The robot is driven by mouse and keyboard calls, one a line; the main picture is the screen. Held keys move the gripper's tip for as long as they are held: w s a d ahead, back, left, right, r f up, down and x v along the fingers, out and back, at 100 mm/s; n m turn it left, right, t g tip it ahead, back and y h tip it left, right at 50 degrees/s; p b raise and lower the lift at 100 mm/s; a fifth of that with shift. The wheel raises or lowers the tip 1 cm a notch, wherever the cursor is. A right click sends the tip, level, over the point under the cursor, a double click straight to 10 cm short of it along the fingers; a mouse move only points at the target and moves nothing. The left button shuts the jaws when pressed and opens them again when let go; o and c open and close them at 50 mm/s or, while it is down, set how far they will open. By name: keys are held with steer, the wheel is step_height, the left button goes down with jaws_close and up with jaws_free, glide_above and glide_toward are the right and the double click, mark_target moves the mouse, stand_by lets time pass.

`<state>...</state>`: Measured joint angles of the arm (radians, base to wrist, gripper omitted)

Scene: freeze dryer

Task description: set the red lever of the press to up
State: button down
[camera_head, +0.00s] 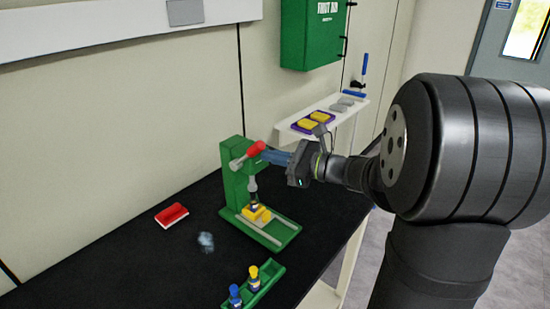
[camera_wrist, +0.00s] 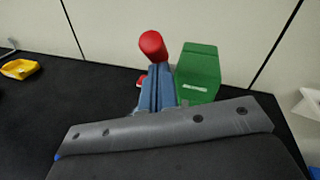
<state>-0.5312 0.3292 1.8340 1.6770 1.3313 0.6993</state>
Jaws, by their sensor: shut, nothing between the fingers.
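The green press (camera_head: 235,185) stands on the black table, and its top shows in the wrist view (camera_wrist: 198,70). Its red lever (camera_head: 248,154) sits at the top of the press, with the red grip slanting up to the right in the head view. The red grip also shows just beyond my fingertips in the wrist view (camera_wrist: 153,46). My gripper (camera_head: 267,156) is shut and empty, with blue fingers beside the lever's red end; I cannot tell if they touch it. A yellow block (camera_head: 256,213) with a vial sits on the press base under the ram.
A red-and-white item (camera_head: 171,215) lies left of the press. A green rack (camera_head: 265,285) with blue-topped and yellow-topped vials stands in front. A white shelf (camera_head: 322,117) and a green first aid box (camera_head: 313,35) are on the wall behind.

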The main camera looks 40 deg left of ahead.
steer(key=shift+r, duration=0.1)
steer(key=a+r+m+t+h, duration=0.1)
steer(key=a+r+h, duration=0.4)
steer(key=a, duration=0.1)
steer(key=shift+r, duration=0.3)
stand_by(0.3)
steer(key=shift+a+r, duration=0.1)
stand_by(0.3)
steer(key=f+v, duration=0.1)
steer(key=v, duration=1.2)
steer(key=shift+w+d+f, duration=0.3)
steer(key=shift+w+d, duration=0.1)
